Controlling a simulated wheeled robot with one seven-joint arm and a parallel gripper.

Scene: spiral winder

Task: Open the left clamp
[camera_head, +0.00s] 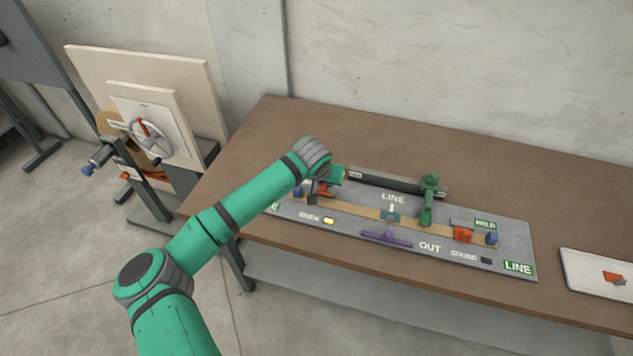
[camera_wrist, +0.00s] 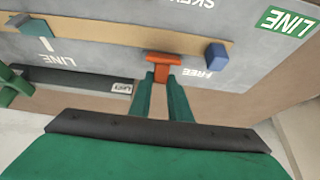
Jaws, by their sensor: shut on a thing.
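The grey panel (camera_head: 350,239) lies on the brown table. At its left end, in the wrist view, an orange T-shaped handle (camera_wrist: 163,60) stands beside the word FREE; I take it for the left clamp's handle. My gripper (camera_wrist: 162,80) is shut on this handle, with one green finger on each side of its stem. In the head view my gripper (camera_head: 323,192) is over the panel's left end and hides most of the left clamp. A blue block (camera_wrist: 216,54) sits beside the handle; it also shows in the head view (camera_head: 297,192).
A green upright lever (camera_head: 428,203), an orange block (camera_head: 463,235) and another blue block (camera_head: 491,239) are on the panel's right half. A purple bar (camera_head: 386,239) lies at its front edge. A dark rail (camera_head: 390,183) runs behind. A white tray (camera_head: 592,280) is at right.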

